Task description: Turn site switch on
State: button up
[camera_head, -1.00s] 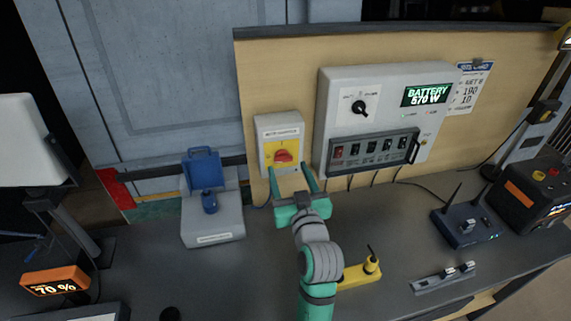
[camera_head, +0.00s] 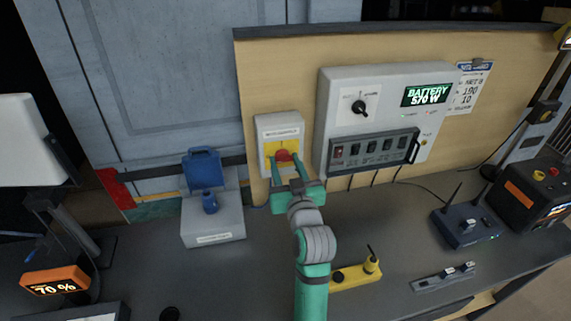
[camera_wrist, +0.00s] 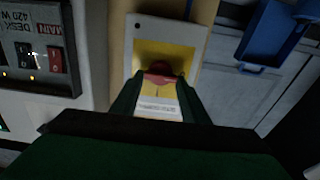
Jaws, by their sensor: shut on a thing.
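The site switch (camera_head: 283,155) is a red rotary knob on a yellow plate, on a pale grey box (camera_head: 293,124) fixed to the wooden panel. A label above it is too blurred to read. In the wrist view the red knob (camera_wrist: 158,78) sits between my two fingers. My gripper (camera_head: 287,163) is shut on the knob, one finger on either side. It also shows in the wrist view (camera_wrist: 159,86). The fingers hide part of the knob, and I cannot tell its exact angle.
Right of the switch is a grey battery unit (camera_head: 338,97) with a black dial, a lit display and a row of rocker switches. A grey stand with a blue holder (camera_head: 205,168) is to the left. A yellow device (camera_head: 353,274) lies beside my arm.

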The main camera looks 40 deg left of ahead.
jog(key=shift+m, duration=0.3)
jog(key=m, duration=0.3)
jog(key=shift+m, duration=0.3)
jog(key=m, duration=0.4)
jog(key=shift+w+d+f+m, duration=0.15)
jog(key=shift+m, duration=0.15)
jog(key=m, duration=0.4)
jog(key=shift+m, duration=0.3)
jog(key=shift+f+m, duration=0.15)
jog(key=shift+m, duration=2.05)
jog(key=o, duration=1.1)
jog(key=shift+c, duration=0.2)
